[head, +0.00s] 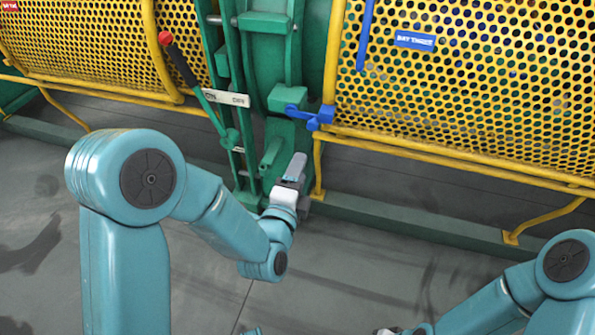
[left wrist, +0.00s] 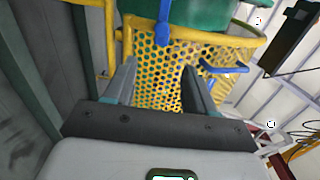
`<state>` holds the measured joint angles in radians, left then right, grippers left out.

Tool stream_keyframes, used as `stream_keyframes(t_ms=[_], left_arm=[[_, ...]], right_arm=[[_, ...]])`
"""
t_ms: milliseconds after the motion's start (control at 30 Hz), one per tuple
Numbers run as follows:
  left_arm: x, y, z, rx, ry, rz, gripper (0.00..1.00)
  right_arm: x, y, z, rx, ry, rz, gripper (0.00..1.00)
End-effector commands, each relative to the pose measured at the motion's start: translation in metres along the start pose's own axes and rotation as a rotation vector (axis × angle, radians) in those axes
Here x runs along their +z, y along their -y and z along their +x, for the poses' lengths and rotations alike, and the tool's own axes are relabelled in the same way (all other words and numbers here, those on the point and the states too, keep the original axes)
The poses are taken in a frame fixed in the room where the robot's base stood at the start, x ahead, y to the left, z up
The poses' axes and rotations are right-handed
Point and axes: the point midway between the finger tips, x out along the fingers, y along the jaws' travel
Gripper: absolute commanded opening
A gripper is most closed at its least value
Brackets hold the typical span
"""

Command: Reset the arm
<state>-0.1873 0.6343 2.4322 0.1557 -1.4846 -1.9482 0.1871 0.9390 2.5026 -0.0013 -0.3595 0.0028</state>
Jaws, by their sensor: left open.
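My left arm comes in from the left in the head view and reaches to the green machine frame. My left gripper (head: 296,165) is near the frame's lower part, below a blue handle (head: 312,116). In the left wrist view my left gripper (left wrist: 160,80) shows its two fingers apart with nothing between them. Beyond them are the yellow perforated guard (left wrist: 160,72) and a blue part. My right arm shows at the lower right of the head view; its gripper is mostly cut off at the bottom edge, so its jaws cannot be made out.
A lever with a red knob (head: 166,39) stands left of the green frame (head: 262,75), by an ON/OFF plate (head: 226,97). Yellow perforated guards (head: 470,90) stand on both sides. A green base rail (head: 400,222) runs along the floor. The grey floor in front is clear.

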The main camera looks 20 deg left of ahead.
Motion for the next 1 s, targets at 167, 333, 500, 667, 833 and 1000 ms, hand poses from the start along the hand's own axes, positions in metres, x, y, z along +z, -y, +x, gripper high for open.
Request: stream_keyframes(t_ms=[167,333,500,667,833,1000], left_arm=[[0.000,0.000,-0.001,0.000,0.000,0.000,0.55],[0.000,0.000,-0.001,0.000,0.000,0.000,0.55],[0.003,-0.001,0.000,0.002,0.005,0.000,0.55],[0.037,-0.047,-0.003,0.100,0.077,0.005,0.55],[0.055,-0.171,-0.044,0.490,0.105,-0.267,0.55],[0.031,-0.264,-0.124,0.943,0.297,-0.867,0.55]], right_arm=[[0.000,0.000,0.000,0.000,0.000,0.000,0.44],[0.000,0.000,0.000,0.000,0.000,0.000,0.44],[0.000,0.000,0.000,0.000,0.000,0.000,0.44],[0.000,0.000,0.000,0.000,0.000,0.001,0.44],[0.000,0.000,0.000,0.000,0.000,0.000,0.44],[0.000,0.000,0.000,0.000,0.000,0.000,0.44]])
